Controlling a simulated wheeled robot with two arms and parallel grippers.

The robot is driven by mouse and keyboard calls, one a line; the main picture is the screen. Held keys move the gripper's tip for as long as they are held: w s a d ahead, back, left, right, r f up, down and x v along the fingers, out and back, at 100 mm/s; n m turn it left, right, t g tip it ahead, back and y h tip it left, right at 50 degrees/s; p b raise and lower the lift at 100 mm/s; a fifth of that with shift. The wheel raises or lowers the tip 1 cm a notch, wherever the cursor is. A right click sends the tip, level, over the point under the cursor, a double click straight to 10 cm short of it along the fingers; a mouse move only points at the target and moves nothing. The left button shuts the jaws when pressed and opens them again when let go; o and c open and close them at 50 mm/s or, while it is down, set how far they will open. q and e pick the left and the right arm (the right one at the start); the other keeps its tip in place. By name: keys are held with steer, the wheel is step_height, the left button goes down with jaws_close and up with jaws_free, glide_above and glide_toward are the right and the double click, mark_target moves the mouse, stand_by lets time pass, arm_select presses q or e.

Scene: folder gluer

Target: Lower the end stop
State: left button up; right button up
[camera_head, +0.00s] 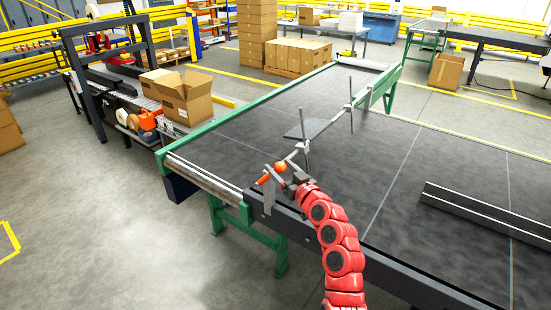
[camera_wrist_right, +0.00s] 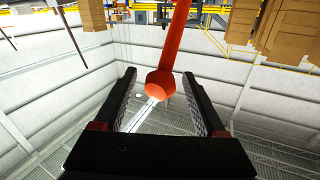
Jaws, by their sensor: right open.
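The end stop is a grey bar (camera_head: 328,128) running across the dark conveyor belt, with upright rods and a flat grey plate (camera_head: 314,127) near its near end. At the near edge of the conveyor is an orange lever with a round knob (camera_head: 280,167). My right gripper (camera_head: 284,174) is at this knob. In the right wrist view the lever's red-orange rod (camera_wrist_right: 178,40) ends in a ball (camera_wrist_right: 160,84) between the open fingers (camera_wrist_right: 160,100). Neither finger visibly closes on it. My left gripper is not in view.
The belt (camera_head: 350,180) carries a long dark rail (camera_head: 480,212) at the right. Green conveyor framing (camera_head: 245,105) runs along the left side. An open cardboard box (camera_head: 183,98) stands on a side conveyor at the left. The floor at the lower left is clear.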

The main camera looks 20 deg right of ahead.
steer(key=shift+x, duration=1.6)
steer(key=shift+c, duration=0.2)
jaws_close()
